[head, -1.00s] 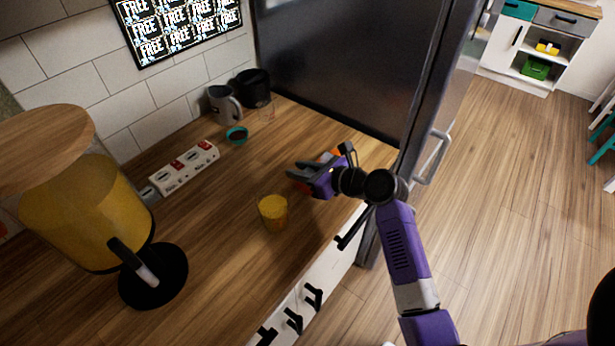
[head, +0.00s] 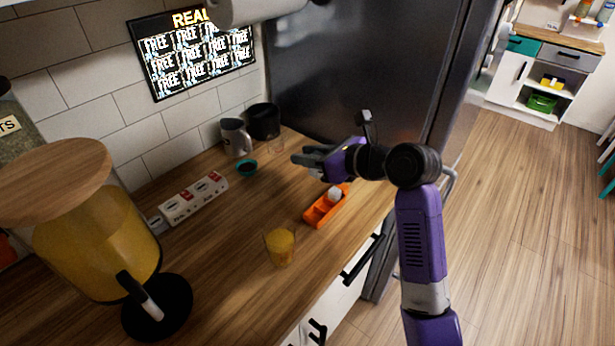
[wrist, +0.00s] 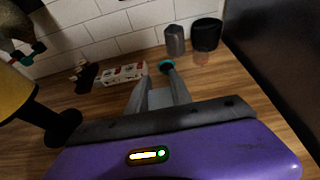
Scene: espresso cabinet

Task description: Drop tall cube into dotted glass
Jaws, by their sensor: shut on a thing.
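My gripper (head: 302,158) is raised above the counter, its fingers pointing left. In the wrist view, my gripper (wrist: 160,90) is shut on a pale grey block (wrist: 160,99), seemingly the tall cube. In the head view the block is hidden by the fingers. A glass of orange drink (head: 280,250) stands nearer the front. I cannot make out dots on either glass. An orange tray (head: 313,217) holds a white cube (head: 335,194), below my gripper.
A teal bowl (head: 247,168), a grey jug (head: 236,138) and a black container (head: 263,121) stand at the back. A yellow drink dispenser (head: 100,245) stands left; the dark fridge (head: 360,75) borders the right.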

